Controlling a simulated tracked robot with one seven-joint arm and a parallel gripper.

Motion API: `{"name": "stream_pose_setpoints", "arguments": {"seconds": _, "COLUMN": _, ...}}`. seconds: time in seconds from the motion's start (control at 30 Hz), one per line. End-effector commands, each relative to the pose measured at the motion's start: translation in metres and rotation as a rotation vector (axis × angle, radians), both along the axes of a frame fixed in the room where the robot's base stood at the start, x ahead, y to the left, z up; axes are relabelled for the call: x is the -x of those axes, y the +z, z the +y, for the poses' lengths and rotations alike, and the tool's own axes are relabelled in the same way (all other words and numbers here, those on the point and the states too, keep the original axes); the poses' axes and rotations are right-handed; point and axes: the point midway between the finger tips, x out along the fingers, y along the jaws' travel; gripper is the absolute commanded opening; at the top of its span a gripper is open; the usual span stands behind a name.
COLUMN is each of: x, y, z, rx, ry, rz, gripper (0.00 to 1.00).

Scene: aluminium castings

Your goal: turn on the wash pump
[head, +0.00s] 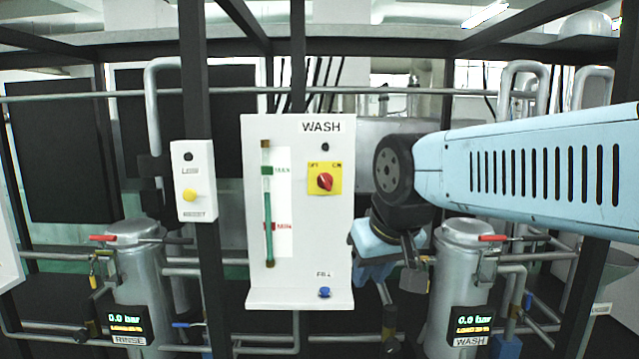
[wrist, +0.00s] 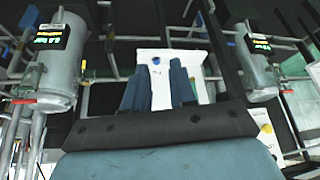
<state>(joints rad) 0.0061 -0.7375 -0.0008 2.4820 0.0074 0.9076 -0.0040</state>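A white WASH panel (head: 300,220) stands in the middle of the head view. Its red rotary knob (head: 324,181) sits on a yellow plate labelled OFF and ON; I cannot tell which way it points. The small lamp (head: 325,147) above it is dark. A blue FILL button (head: 324,293) is at the panel's lower right. The WASH display (head: 470,326) reads 0.0 bar. My gripper (head: 368,276) is right of the panel, below knob height, apart from the knob. In the wrist view my gripper (wrist: 159,78) has its blue fingers apart, with nothing between them.
A white box with a yellow button (head: 190,195) hangs on a post left of the panel. The RINSE tank (head: 145,280) stands left and the WASH tank (head: 457,270) right, both with red-handled lids. Pipes and dark frame posts surround them. Space before the panel looks clear.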

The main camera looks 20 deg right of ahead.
Motion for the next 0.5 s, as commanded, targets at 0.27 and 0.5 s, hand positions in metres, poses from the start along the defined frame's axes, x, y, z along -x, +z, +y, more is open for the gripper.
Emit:
{"name": "stream_pose_setpoints", "arguments": {"seconds": 0.27, "x": -0.047, "y": 0.042, "z": -0.009, "rx": -0.052, "ry": -0.044, "rz": 0.031, "gripper": 0.0}}
{"name": "stream_pose_setpoints", "arguments": {"seconds": 0.5, "x": -0.1, "y": 0.084, "z": -0.025, "rx": -0.112, "ry": -0.082, "rz": 0.056, "gripper": 0.0}}
